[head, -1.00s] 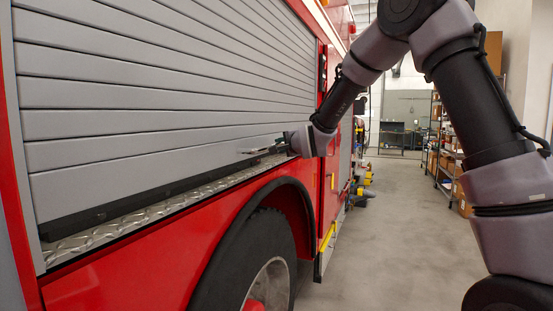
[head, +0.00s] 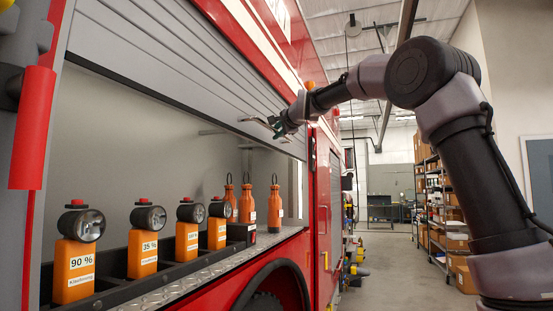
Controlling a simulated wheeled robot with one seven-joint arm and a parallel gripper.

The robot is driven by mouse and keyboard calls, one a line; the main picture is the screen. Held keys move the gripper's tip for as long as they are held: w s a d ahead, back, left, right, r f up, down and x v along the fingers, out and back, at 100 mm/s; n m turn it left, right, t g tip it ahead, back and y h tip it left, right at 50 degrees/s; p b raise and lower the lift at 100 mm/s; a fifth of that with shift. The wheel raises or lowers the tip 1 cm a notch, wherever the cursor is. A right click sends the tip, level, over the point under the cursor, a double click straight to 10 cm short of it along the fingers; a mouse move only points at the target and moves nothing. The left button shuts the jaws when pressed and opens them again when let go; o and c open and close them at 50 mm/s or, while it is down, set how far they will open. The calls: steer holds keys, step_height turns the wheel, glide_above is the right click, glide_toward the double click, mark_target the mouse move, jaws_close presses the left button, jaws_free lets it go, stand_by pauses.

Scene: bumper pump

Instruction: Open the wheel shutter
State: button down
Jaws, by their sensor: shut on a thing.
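The grey slatted wheel shutter (head: 165,55) on the red fire truck is raised well up, and the compartment below it is open to view. Its lower edge runs across the upper part of the opening. My gripper (head: 277,125) is at the right end of that lower edge, shut on the shutter's handle (head: 256,121). The fingertips are small and partly hidden by the shutter edge and my wrist.
Inside the compartment, several orange lamps (head: 142,246) stand in a black tray (head: 120,274), with orange bottles (head: 274,209) behind. A red cylinder (head: 33,128) is at the left.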

step_height(320, 180, up, 7)
steer(key=shift+f, duration=0.15)
stand_by(0.4)
steer(key=c, duration=0.8)
jaws_free()
steer(key=shift+o, duration=0.2)
steer(key=shift+f, duration=0.1)
steer(key=v, duration=1)
steer(key=shift+s+d, duration=0.2)
steer(key=shift+s, duration=0.1)
